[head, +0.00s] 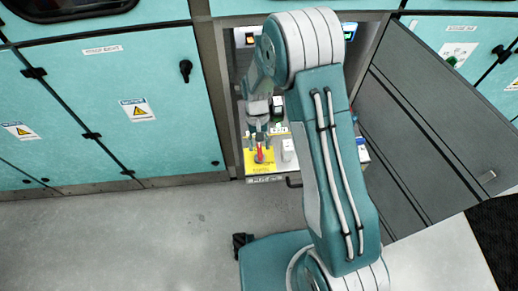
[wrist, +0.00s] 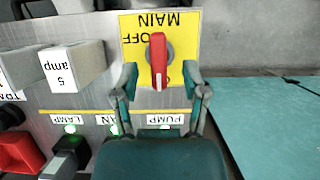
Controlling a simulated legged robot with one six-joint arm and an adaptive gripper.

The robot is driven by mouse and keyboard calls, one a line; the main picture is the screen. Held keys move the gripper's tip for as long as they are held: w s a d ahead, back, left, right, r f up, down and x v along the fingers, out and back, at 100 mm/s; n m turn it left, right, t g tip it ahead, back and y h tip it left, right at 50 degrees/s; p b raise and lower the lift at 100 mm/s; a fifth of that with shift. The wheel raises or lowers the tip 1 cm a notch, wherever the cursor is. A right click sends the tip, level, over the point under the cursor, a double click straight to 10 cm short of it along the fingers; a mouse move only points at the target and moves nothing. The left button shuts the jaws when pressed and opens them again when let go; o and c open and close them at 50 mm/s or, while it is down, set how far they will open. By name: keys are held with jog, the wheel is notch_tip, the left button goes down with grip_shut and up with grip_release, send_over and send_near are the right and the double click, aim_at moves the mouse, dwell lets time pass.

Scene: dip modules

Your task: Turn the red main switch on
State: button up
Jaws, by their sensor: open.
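The red main switch (wrist: 158,60) is a red rotary handle on a yellow plate (wrist: 187,22) marked MAIN and OFF, upside down in the wrist view. The handle lies upright in that view. In the head view the red switch (head: 259,155) shows small on the yellow plate at the bottom of the open cabinet. My gripper (wrist: 163,72) is open, with one finger on each side of the handle's lower end. I cannot tell whether either finger touches it. In the head view my gripper (head: 259,140) is right at the switch.
A white block marked 5 amp (wrist: 62,68) sits beside the yellow plate. Green-lit switches labelled LAMP and PUMP (wrist: 165,119) lie under the gripper. A red switch (wrist: 20,152) is at lower left. The open grey cabinet door (head: 430,130) stands right of my arm.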

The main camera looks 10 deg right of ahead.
jog(key=v, duration=0.9)
jog(key=shift+r, duration=0.25)
jog(key=shift+w+a, duration=0.1)
jog(key=shift+w, duration=0.05)
jog(key=s+d+r+t, duration=0.2)
jog(key=s+r, duration=0.1)
jog(key=r, duration=0.5)
jog(key=s+d+r+t, duration=0.2)
jog(key=s+d+r, duration=0.15)
jog(key=r, duration=0.45)
jog(key=s+d+r+t, duration=0.2)
jog(key=s+r+t, duration=0.1)
jog(key=s, duration=0.4)
jog(key=s+d+r+t, duration=0.2)
jog(key=s+r+t, duration=0.1)
jog(key=s, duration=0.5)
jog(key=shift+s+r, duration=0.2)
jog(key=shift+r, duration=0.5)
jog(key=shift+d, duration=0.1)
